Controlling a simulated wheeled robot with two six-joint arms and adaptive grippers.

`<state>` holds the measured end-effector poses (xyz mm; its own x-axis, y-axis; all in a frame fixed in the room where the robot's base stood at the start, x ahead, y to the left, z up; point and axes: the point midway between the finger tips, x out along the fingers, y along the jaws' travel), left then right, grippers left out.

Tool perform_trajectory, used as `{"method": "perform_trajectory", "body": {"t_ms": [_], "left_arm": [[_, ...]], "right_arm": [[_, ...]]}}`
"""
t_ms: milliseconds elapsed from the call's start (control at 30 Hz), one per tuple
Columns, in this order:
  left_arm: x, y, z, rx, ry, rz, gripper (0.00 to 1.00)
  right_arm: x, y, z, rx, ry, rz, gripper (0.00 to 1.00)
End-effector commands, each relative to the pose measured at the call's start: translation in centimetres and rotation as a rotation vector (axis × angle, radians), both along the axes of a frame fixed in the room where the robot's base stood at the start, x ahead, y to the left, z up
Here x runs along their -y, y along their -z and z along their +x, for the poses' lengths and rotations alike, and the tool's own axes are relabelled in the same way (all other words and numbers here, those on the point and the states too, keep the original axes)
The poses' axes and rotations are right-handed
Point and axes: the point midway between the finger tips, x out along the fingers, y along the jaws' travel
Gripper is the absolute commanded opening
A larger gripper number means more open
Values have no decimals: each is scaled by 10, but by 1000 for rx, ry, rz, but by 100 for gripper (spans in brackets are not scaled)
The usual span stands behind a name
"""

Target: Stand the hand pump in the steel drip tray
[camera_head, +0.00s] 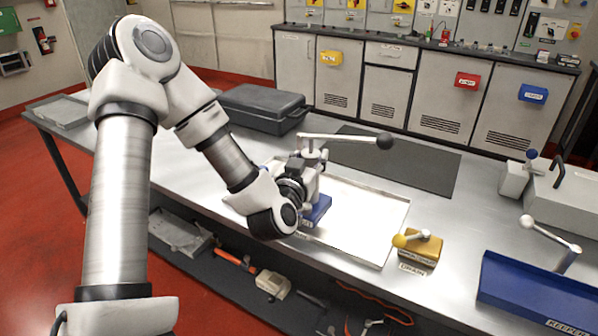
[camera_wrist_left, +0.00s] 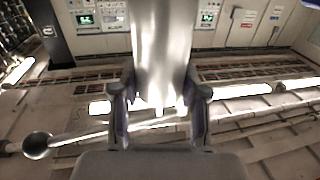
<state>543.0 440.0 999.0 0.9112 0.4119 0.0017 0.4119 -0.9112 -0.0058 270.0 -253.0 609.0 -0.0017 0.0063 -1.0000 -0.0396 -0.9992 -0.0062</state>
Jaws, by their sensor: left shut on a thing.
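The hand pump (camera_head: 312,158) has a pale body, a long lever with a black ball knob and a blue base (camera_head: 318,209). It stands upright over the left part of the steel drip tray (camera_head: 385,232), a shallow bright tray on the bench. I cannot tell whether the base touches the tray floor. My left gripper (camera_head: 303,183) is shut on the pump body from the left. In the left wrist view, the silvery pump column (camera_wrist_left: 160,45) is between the fingers of my left gripper (camera_wrist_left: 160,108), and the lever's ball (camera_wrist_left: 37,145) shows at left. My right gripper is not in view.
A yellow drain block (camera_head: 425,247) with a lever sits right of the tray. A blue keeper tray (camera_head: 535,290) is at front right. A dark case (camera_head: 262,107) and a dark mat (camera_head: 425,162) lie behind. A grey box (camera_head: 565,200) stands at right.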

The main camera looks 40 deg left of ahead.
Motion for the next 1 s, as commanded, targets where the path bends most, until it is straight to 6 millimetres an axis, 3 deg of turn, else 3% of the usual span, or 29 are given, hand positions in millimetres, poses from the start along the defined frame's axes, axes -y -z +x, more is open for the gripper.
{"method": "perform_trajectory", "body": {"t_ms": [500,667,900,1000], "left_arm": [[41,4,92,8,2,6,0],[46,8,102,7,0,1,0],[46,39,103,4,0,2,0],[46,42,102,7,0,1,0]], "right_arm": [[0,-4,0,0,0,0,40],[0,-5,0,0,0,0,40],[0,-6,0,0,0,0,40],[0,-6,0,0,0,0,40]]}}
